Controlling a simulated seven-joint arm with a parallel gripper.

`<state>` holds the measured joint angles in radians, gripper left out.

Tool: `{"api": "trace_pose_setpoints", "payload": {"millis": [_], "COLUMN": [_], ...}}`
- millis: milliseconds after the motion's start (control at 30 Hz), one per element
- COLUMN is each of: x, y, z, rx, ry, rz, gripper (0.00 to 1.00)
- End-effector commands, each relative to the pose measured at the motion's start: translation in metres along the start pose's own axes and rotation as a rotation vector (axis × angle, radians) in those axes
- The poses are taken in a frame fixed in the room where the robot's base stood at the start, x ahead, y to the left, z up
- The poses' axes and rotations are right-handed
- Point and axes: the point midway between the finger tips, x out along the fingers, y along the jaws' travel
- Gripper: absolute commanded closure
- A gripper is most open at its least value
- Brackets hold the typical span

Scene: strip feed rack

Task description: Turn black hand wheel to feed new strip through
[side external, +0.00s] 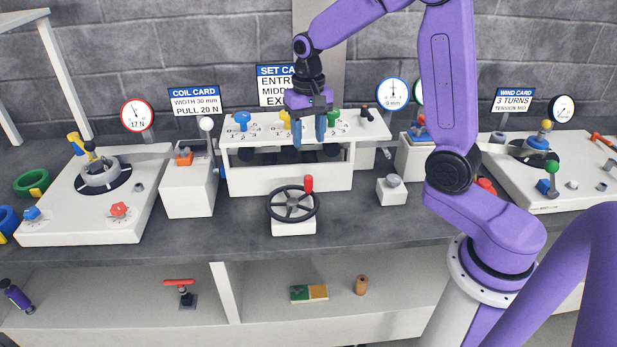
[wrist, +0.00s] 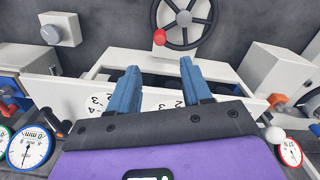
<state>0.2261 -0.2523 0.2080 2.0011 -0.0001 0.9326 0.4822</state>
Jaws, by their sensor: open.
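The black hand wheel (side external: 292,204) with a red handle (side external: 309,184) stands on a small white block at the front of the bench, in front of the white roller rack (side external: 290,180). In the wrist view the wheel (wrist: 184,22) is at the top middle, with its red handle (wrist: 159,37) at its lower left. My gripper (side external: 309,142) is open and empty, with blue fingers pointing down in front of the rack's top panel. It is above and behind the wheel, apart from it. In the wrist view the gripper (wrist: 160,80) points toward the wheel. I cannot make out a strip in the rack.
Blue, yellow and green knobs (side external: 334,116) stand on the rack top. A white box (side external: 188,190) is left of it and a small block with a grey knob (side external: 392,190) is right of the wheel. The bench around the wheel (side external: 235,225) is clear.

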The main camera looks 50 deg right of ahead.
Motion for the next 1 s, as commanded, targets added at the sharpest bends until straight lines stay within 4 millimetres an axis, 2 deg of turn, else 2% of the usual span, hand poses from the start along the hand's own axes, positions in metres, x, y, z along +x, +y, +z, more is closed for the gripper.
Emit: {"api": "trace_pose_setpoints", "payload": {"millis": [100, 533, 733, 1000], "x": [0.024, 0.101, 0.121, 0.128], "y": [0.000, 0.001, 0.000, 0.000], "z": [0.001, 0.001, 0.001, 0.001], "rx": [-0.002, -0.002, -0.002, -0.002], "ry": [-0.007, -0.004, -0.003, 0.000], "rz": [0.003, 0.002, 0.002, 0.000], "gripper": [0.51, 0.51, 0.51, 0.51]}}
